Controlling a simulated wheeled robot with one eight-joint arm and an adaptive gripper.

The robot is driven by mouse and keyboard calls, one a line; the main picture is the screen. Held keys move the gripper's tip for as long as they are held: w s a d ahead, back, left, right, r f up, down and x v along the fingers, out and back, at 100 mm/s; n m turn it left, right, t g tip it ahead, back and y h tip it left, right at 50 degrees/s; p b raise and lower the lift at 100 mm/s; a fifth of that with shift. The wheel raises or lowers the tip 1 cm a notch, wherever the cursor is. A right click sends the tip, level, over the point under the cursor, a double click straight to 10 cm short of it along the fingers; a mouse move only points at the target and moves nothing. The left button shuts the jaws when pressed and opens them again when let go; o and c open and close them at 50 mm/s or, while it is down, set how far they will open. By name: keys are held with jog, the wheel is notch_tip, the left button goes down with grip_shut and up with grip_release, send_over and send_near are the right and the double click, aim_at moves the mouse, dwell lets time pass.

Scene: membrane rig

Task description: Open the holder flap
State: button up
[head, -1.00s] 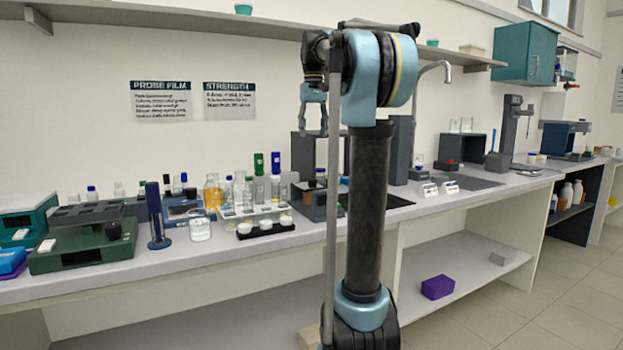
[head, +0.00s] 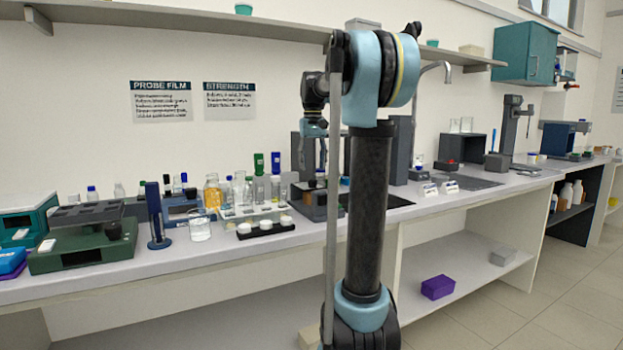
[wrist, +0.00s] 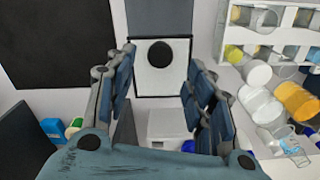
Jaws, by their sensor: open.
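My gripper (head: 312,165) hangs from the raised arm over the bench, pointing down. In the wrist view my gripper (wrist: 158,62) has its two fingers wide apart with nothing between them. Below it is a pale square plate with a dark round spot (wrist: 160,54), framed in dark grey. A flat grey panel (wrist: 160,16) adjoins this plate at the top of the view; I cannot tell whether either is the holder flap. In the head view a dark grey unit (head: 312,203) stands on the bench below my gripper, partly hidden by my arm.
A white rack (wrist: 288,35) with vials and bottles lies right of the plate in the wrist view. A black mat (wrist: 58,42) lies left. In the head view, a black tray with white cups (head: 266,228) is near the bench's front edge. A shelf (head: 220,24) runs above.

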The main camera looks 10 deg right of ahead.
aim_at(313, 180)
jog(key=shift+f, duration=2.5)
jog(key=shift+c, duration=0.6)
grip_shut()
